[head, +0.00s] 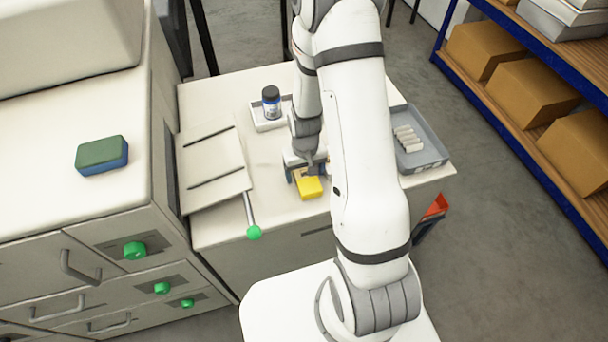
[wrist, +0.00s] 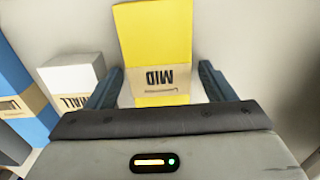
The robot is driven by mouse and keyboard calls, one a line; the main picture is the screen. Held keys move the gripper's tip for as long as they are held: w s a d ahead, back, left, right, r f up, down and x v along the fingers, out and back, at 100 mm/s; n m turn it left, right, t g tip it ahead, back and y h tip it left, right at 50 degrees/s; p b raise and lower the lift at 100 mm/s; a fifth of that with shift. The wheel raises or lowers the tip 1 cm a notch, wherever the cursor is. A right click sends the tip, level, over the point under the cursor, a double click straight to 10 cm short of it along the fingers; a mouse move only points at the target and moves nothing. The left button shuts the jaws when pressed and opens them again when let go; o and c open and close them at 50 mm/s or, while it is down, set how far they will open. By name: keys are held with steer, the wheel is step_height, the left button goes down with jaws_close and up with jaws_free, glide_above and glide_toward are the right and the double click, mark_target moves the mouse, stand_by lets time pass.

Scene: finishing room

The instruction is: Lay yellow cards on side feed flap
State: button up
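The yellow cards (head: 311,188) lie as a banded block on the white table, under my gripper. In the wrist view the yellow cards (wrist: 158,38) carry a tan band printed "MID". My gripper (head: 306,175) points down over them. In the wrist view the two fingers of my gripper (wrist: 160,88) are spread on either side of the block, with a visible gap at the right finger. Whether the fingers reach down to the block's sides is unclear. The side feed flap (head: 215,174), a pale panel with two dark strips, lies empty at the left of the table.
A blue block (wrist: 18,95) and a white block (wrist: 75,72) stand left of the yellow cards in the wrist view. A dark bottle (head: 271,103) stands behind. A grey tray (head: 428,157) holds white rolls. A green-knobbed lever (head: 253,228) projects beside the flap.

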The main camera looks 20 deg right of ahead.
steer(key=c, duration=1.1)
steer(key=shift+r, duration=0.15)
steer(key=shift+c, duration=0.2)
step_height(320, 180, up, 9)
steer(key=b, duration=0.1)
steer(key=w+f, duration=0.2)
steer(key=w+a+f, duration=0.1)
steer(key=w+f, duration=0.3)
steer(key=shift+w+a+f, duration=0.1)
steer(key=shift+w+a, duration=0.2)
steer(key=shift+w, duration=0.1)
